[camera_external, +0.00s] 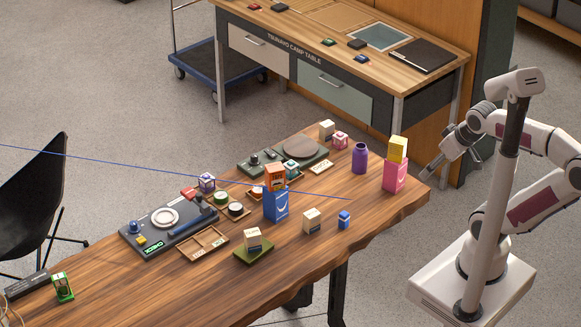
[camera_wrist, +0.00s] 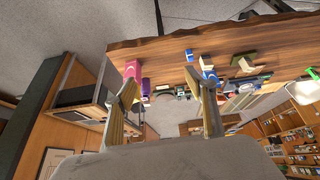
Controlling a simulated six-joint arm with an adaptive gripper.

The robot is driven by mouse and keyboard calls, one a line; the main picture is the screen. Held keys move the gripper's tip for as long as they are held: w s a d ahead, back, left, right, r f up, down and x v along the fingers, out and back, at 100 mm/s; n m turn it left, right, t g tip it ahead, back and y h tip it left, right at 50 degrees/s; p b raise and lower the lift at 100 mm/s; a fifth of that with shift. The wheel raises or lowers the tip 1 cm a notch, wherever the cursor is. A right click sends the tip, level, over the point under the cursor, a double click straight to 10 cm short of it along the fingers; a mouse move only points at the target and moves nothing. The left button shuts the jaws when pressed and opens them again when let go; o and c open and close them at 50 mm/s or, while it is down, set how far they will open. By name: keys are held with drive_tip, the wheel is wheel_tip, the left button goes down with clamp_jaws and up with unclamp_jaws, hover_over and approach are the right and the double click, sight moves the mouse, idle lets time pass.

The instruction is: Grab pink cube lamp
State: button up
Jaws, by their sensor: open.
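A small pink cube lamp (camera_external: 340,140) with pale markings stands on the wooden table's far side, between a cream box and a purple jar. I cannot pick it out surely in the wrist view. My gripper (camera_external: 449,168) is open and empty, off the table's right end, to the right of the lamp and well apart from it. In the wrist view its two fingers (camera_wrist: 162,75) stand wide apart with nothing held between them.
A pink bag (camera_external: 395,176) with a yellow box (camera_external: 398,149) on top and a purple jar (camera_external: 360,158) stand between my gripper and the lamp. A cream box (camera_external: 327,129) is close to the lamp. A blue bag (camera_external: 276,205) carries an orange lantern (camera_external: 275,176).

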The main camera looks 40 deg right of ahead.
drive_tip(key=w+d+r+n+t+h, duration=0.15)
drive_tip(key=w+d+n, duration=0.3)
drive_tip(key=w, duration=0.55)
drive_tip(key=w+d+r+n+t+h, duration=0.15)
drive_tip(key=w+d+n, duration=0.3)
drive_tip(key=w, duration=0.55)
drive_tip(key=n+t+y, duration=0.3)
drive_tip(key=n+y, duration=0.1)
drive_tip(key=n, duration=1.7)
hover_over(344, 136)
drive_tip(key=s+d, duration=0.2)
drive_tip(key=s, duration=0.4)
wheel_tip(344, 136, down, 18)
drive_tip(key=f, duration=0.1)
drive_tip(key=f+n, duration=0.1)
drive_tip(key=f, duration=0.1)
drive_tip(key=f+n+y, duration=0.1)
drive_tip(key=f+n, duration=0.1)
drive_tip(key=f+n+y, duration=0.1)
drive_tip(key=f+n, duration=0.1)
drive_tip(key=f, duration=0.1)
drive_tip(key=shift+w+a, duration=0.2)
drive_tip(key=shift+w, duration=0.2)
drive_tip(key=shift+f+n+y, duration=0.3)
drive_tip(key=shift+f+n, duration=0.1)
drive_tip(key=shift+f, duration=0.05)
drive_tip(key=shift+a, duration=0.1)
drive_tip(key=shift+x, duration=1.2)
